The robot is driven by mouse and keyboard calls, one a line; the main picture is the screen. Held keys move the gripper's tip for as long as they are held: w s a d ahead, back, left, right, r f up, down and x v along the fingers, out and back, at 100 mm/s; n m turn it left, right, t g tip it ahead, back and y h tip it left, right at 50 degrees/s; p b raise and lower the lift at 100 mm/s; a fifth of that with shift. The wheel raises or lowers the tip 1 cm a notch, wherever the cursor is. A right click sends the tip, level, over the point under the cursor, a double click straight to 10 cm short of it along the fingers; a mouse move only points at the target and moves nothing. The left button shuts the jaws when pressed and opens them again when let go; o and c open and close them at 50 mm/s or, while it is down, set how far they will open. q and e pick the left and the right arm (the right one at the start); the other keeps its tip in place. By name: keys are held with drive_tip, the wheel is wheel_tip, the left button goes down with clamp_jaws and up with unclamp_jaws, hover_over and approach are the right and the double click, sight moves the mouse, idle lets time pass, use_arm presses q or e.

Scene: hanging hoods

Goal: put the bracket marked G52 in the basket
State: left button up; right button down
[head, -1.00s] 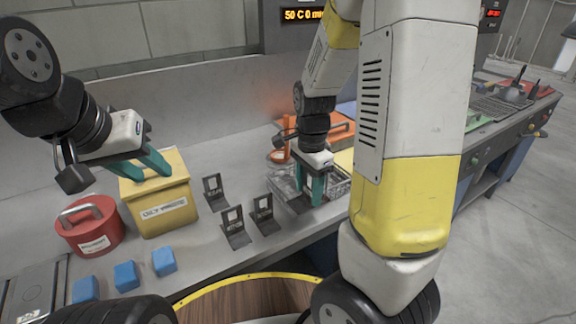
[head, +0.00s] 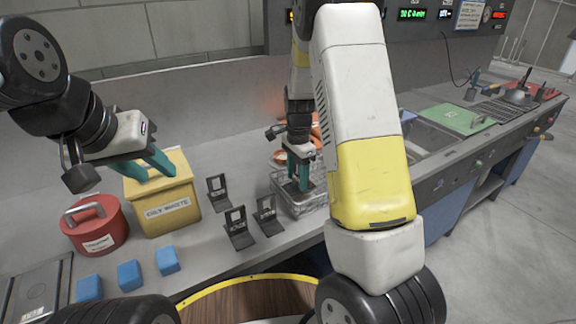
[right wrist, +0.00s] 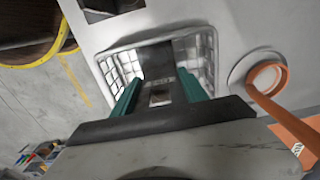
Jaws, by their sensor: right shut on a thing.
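My right gripper (head: 303,182) is shut on a dark bracket (right wrist: 158,72). In the right wrist view the bracket is between the teal fingers, over the wire basket (right wrist: 203,50). Its mark is too small and blurred to read. In the head view the gripper points down at the basket (head: 312,206), and the fingers hide part of it. I cannot tell whether the bracket touches the basket floor. Three other dark brackets (head: 217,194), (head: 238,232), (head: 267,215) stand on the counter left of the basket; their marks are unreadable. My left gripper (head: 150,166) is open and empty by the yellow bin.
A yellow oily-waste bin (head: 168,208) and a red lidded can (head: 92,228) stand at left. Several blue blocks (head: 130,276) lie in front of them. An orange ring-like object (right wrist: 267,78) is beside the basket. A sink and green board (head: 458,118) are at right.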

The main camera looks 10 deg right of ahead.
drive_tip(key=shift+f, duration=0.55)
drive_tip(key=c, duration=0.6)
unclamp_jaws()
wheel_tip(320, 180, up, 13)
drive_tip(key=shift+r, duration=0.15)
drive_tip(key=s+r+n+t, duration=0.2)
drive_tip(key=s+n, duration=0.3)
drive_tip(key=s, duration=0.3)
drive_tip(key=s+a+r+n+t+y, duration=0.1)
drive_tip(key=s+r+n, duration=0.3)
drive_tip(key=s, duration=0.4)
drive_tip(key=s+a+r+n+t+y, duration=0.1)
drive_tip(key=s+r+n+t, duration=0.2)
drive_tip(key=s+r+n, duration=0.2)
drive_tip(key=s, duration=0.3)
drive_tip(key=shift+s+a+r+n, duration=0.15)
drive_tip(key=shift+r+n, duration=0.1)
drive_tip(key=shift+n, duration=0.05)
